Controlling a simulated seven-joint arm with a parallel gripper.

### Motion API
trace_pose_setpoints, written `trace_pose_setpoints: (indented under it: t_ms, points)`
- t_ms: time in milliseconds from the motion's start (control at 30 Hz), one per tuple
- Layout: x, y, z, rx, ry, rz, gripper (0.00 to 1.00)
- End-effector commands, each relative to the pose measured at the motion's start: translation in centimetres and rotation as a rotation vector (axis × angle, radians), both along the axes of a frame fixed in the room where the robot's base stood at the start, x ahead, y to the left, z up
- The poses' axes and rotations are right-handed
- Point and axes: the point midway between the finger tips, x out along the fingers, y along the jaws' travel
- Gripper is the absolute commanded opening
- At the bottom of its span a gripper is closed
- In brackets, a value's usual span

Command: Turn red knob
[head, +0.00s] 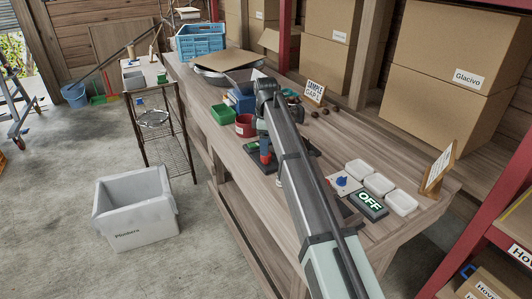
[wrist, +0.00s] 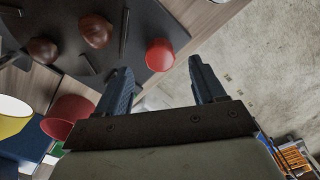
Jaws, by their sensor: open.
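A red round knob-like piece (wrist: 160,55) stands at the edge of a dark board in the wrist view. In the head view a small red piece (head: 265,158) shows on the dark board (head: 262,167), partly behind my arm; I cannot tell for sure that it is the same one. My gripper (wrist: 162,82) is open, with nothing between its two dark fingers. In the wrist view the red piece is just beyond the fingertips, nearer the left finger, and looks apart from them.
Brown chestnuts (wrist: 95,31) lie on the board. A red pot (head: 245,126) and green bin (head: 222,114) stand beyond it. Open floor (wrist: 270,60) lies beyond the bench edge.

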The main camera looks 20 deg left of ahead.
Motion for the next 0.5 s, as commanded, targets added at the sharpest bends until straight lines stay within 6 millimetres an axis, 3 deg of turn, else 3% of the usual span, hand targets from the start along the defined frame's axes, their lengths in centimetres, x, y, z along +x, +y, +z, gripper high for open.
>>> trace_pose_setpoints:
  t_ms: [200,500]
  points:
    - [0.0,0.0,-2.9,0.0,0.0,0.0,0.69]
    - [0.0,0.0,-4.3,0.0,-0.001,0.0,0.69]
